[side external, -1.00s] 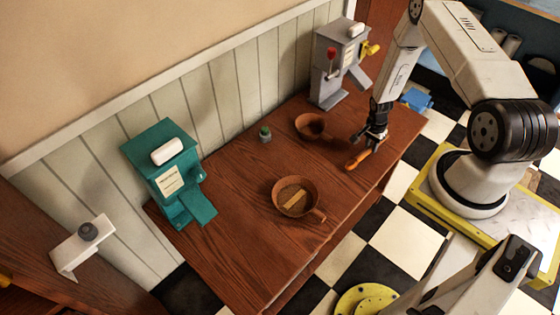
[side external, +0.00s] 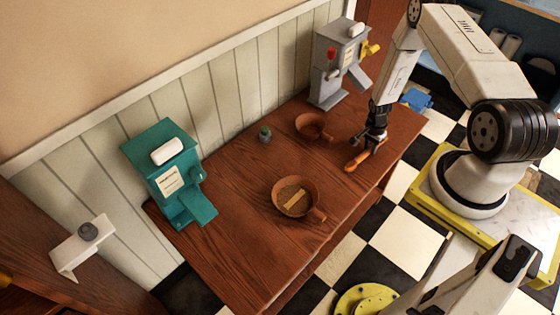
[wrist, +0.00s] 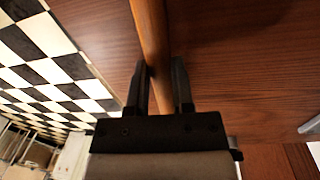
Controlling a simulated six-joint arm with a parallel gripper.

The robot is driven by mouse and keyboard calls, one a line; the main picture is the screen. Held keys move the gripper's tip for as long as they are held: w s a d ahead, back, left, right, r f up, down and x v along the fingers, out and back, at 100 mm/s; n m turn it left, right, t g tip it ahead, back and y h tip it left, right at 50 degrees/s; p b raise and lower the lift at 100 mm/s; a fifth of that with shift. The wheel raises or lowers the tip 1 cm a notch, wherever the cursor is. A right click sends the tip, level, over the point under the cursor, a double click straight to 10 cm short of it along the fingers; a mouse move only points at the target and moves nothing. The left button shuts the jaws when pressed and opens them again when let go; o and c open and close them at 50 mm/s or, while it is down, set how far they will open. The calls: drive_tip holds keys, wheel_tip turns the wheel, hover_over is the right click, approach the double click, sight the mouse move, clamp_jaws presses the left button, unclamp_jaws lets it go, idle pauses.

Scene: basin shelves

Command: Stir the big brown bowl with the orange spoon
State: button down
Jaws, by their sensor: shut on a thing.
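The orange spoon (side external: 356,162) lies at the right front edge of the brown table, low over or on its top; I cannot tell if it touches. My gripper (side external: 372,143) is shut on it, and in the wrist view the spoon's handle (wrist: 150,40) runs between the two fingers (wrist: 160,85). The larger-looking brown bowl (side external: 314,190) stands on the table to the left of my gripper, with a handle and a flat tan piece (side external: 295,200) inside. A smaller-looking brown bowl (side external: 304,119) with a handle stands farther back, closer to my gripper.
A teal dispenser (side external: 170,175) stands at the table's left end and a grey dispenser (side external: 330,75) with a yellow knob at the back right. A small green-topped item (side external: 264,135) stands near the wall. Bare tabletop (side external: 245,185) lies between them. Checkered floor borders the table.

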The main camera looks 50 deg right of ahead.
drive_tip(key=shift+f, duration=0.15)
drive_tip(key=shift+c, duration=0.8)
unclamp_jaws()
drive_tip(key=shift+r, duration=0.2)
drive_tip(key=shift+w+r, duration=0.15)
drive_tip(key=shift+r, duration=1.25)
drive_tip(key=shift+w+r, duration=0.1)
drive_tip(key=shift+r, duration=1.25)
drive_tip(key=shift+r, duration=0.1)
